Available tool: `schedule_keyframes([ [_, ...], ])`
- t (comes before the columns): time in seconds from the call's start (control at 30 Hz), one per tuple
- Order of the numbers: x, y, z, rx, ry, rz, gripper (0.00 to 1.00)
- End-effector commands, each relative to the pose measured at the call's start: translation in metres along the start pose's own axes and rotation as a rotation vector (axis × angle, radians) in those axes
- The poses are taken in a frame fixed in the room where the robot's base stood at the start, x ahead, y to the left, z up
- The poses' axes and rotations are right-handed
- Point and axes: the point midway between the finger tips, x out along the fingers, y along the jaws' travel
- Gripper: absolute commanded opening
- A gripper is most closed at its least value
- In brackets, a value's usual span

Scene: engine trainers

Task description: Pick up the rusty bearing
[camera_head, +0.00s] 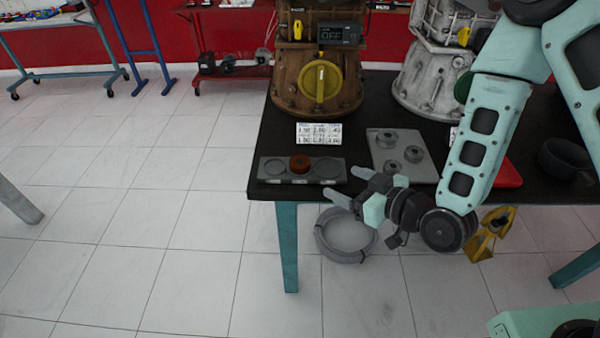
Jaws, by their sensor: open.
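The rusty bearing (300,163) is a small orange-brown ring. It sits in the middle place of a grey tray (272,167) near the front left corner of the black table. The places on either side of it look empty. My gripper (338,185) is open and empty, just beyond the table's front edge, to the right of the bearing and lower in the picture. Its fingers point left and are apart from the bearing and the tray.
A grey plate (413,166) with several metal bearings lies right of the tray. A white label card (318,134) lies behind it. A brown engine trainer (318,92) and a white one (425,85) stand at the back. A grey ring (345,250) is below the table edge.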

Motion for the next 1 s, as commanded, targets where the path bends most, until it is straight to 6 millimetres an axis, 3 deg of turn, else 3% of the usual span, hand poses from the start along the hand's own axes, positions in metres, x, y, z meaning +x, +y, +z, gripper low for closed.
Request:
schedule_keyframes([
  [0.1, 0.023, 0.001, 0.005, -0.002, 0.006, 0.001, 0.72],
  [0.83, 0.043, 0.001, 0.004, -0.003, 0.003, 0.002, 0.72],
  [1.0, 0.071, 0.0, -0.001, 0.002, 0.0, -0.001, 0.72],
])
